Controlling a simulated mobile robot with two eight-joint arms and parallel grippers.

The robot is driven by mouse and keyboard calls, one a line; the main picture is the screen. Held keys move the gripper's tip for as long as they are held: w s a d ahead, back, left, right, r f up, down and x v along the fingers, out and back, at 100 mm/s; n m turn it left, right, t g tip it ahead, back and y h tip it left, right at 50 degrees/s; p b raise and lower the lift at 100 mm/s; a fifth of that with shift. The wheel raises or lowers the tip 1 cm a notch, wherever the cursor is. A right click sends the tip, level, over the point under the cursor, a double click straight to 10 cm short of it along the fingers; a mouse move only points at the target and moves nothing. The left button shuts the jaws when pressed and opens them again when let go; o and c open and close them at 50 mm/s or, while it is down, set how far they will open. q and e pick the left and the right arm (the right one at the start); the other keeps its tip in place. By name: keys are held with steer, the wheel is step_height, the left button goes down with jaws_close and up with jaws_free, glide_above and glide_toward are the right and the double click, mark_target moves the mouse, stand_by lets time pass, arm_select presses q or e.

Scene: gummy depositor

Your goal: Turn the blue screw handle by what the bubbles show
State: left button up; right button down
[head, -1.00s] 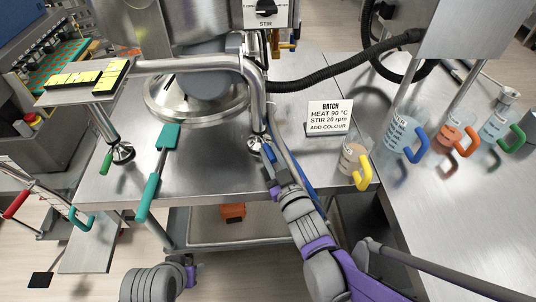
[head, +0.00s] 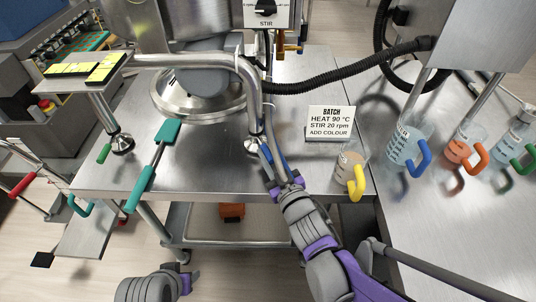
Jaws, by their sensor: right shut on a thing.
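The blue screw handle (head: 266,152) is at the foot of the machine's right leg (head: 254,142), small and mostly covered by my gripper. My right gripper (head: 268,160) reaches up from below and is shut on it. Two yellow-green bubble levels (head: 82,70) lie at right angles on the plate (head: 60,83) at upper left. Their bubbles are too small to read. The left leg has a foot with a green handle (head: 104,154). My left wrist (head: 187,281) shows at the bottom edge; its jaws cannot be made out.
A teal-handled tool (head: 152,168) lies on the steel table (head: 205,178). A batch card (head: 330,122) and a yellow-handled jug (head: 351,172) stand right of my right gripper. More jugs (head: 410,145) stand farther right. A black hose (head: 340,75) crosses behind.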

steer(key=shift+r, duration=0.1)
steer(key=c, duration=0.8)
jaws_free()
steer(key=shift+o, duration=0.2)
steer(key=p+v, duration=0.1)
steer(key=v, duration=0.9)
steer(key=shift+s, duration=0.4)
steer(key=shift+d, duration=0.1)
